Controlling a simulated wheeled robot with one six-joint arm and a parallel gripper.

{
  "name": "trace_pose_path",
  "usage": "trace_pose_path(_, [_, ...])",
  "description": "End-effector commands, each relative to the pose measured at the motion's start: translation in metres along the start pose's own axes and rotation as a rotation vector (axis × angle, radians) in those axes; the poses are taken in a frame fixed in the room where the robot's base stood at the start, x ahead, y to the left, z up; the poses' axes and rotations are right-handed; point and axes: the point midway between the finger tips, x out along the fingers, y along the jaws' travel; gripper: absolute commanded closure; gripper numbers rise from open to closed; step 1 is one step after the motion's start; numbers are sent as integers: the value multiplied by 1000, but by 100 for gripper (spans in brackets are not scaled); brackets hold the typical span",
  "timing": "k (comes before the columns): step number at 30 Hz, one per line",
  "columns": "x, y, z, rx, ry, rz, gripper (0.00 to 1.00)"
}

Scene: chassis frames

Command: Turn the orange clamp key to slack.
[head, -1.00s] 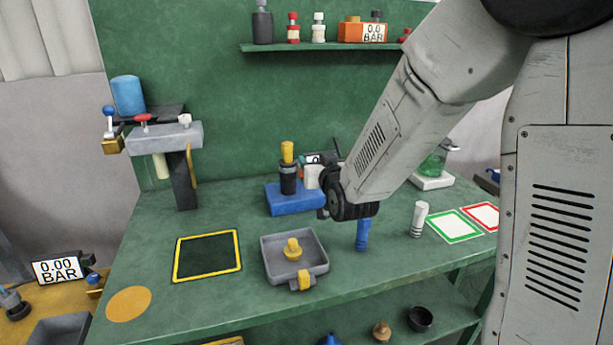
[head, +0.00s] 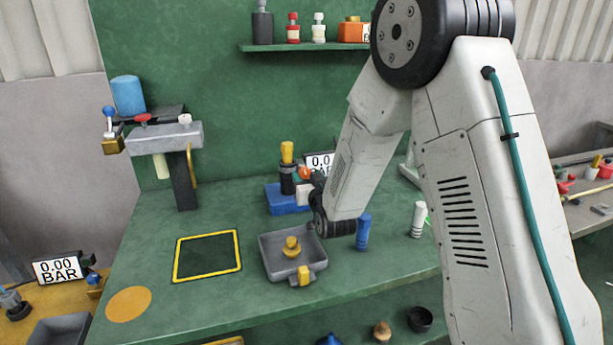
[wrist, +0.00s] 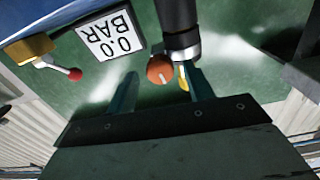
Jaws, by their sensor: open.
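The orange clamp key (wrist: 160,69) shows in the wrist view as a round knob with a pale mark, beside a dark cylinder with a silvery band (wrist: 182,45). In the head view the orange key (head: 304,173) is a small patch to the right of the black, yellow-topped cylinder (head: 287,177) on the blue block (head: 288,203). My gripper (wrist: 162,76) is open, and the key appears between its two fingers in the wrist view. I cannot tell whether either finger touches it. A yellow piece (wrist: 183,78) shows beside the right finger. My arm hides part of the fixture's right side.
A gauge reading 0.0 BAR (wrist: 110,36) and a red-knobbed lever (wrist: 74,74) are left of the fingers in the wrist view. A grey tray (head: 268,262), a blue cylinder (head: 363,232) and a white cylinder (head: 418,220) stand nearby. The yellow-framed square (head: 207,257) is empty.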

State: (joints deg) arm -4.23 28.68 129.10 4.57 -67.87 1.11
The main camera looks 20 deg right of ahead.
Motion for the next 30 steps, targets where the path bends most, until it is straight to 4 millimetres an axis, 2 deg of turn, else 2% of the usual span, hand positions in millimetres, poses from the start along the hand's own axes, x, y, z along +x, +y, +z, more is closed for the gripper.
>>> trace_pose_path(4, [12, 0, 0, 0, 0, 0, 48])
trace_pose_path(13, [14, 0, 0, 0, 0, 0, 48])
trace_pose_path(14, [14, 0, 0, 0, 0, 0, 51])
trace_pose_path(18, [14, 0, 0, 0, 0, 0, 90])
trace_pose_path(19, [14, 0, 0, 0, 0, 0, 93])
trace_pose_path(30, [14, 0, 0, -45, -1, 0, 93])
